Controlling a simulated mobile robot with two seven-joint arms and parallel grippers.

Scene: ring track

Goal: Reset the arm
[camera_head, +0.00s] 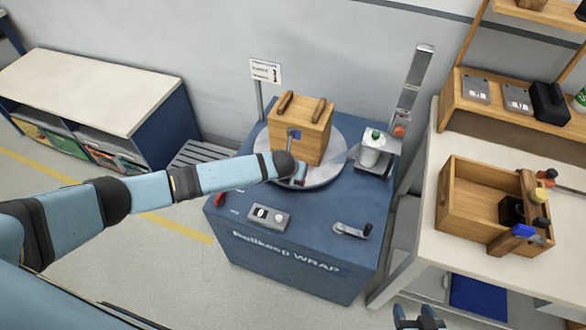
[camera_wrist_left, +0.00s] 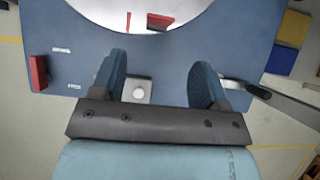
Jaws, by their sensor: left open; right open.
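My left arm reaches in from the left over the blue wrapping stand (camera_head: 300,271). My left gripper (camera_head: 300,176) is partly hidden by its own wrist, just in front of the wooden box (camera_head: 314,150) on the round grey turntable (camera_head: 328,172). I cannot tell whether it touches the turntable. In the left wrist view its two fingers (camera_wrist_left: 159,78) are spread with nothing between them, above the stand top. My right gripper (camera_head: 419,317) shows at the bottom edge, open and empty, away from the stand.
A button box (camera_head: 269,218) and a crank handle (camera_head: 352,231) sit on the stand's front. An open wooden crate (camera_head: 466,211) is on the right table. A low cabinet (camera_head: 84,85) stands left.

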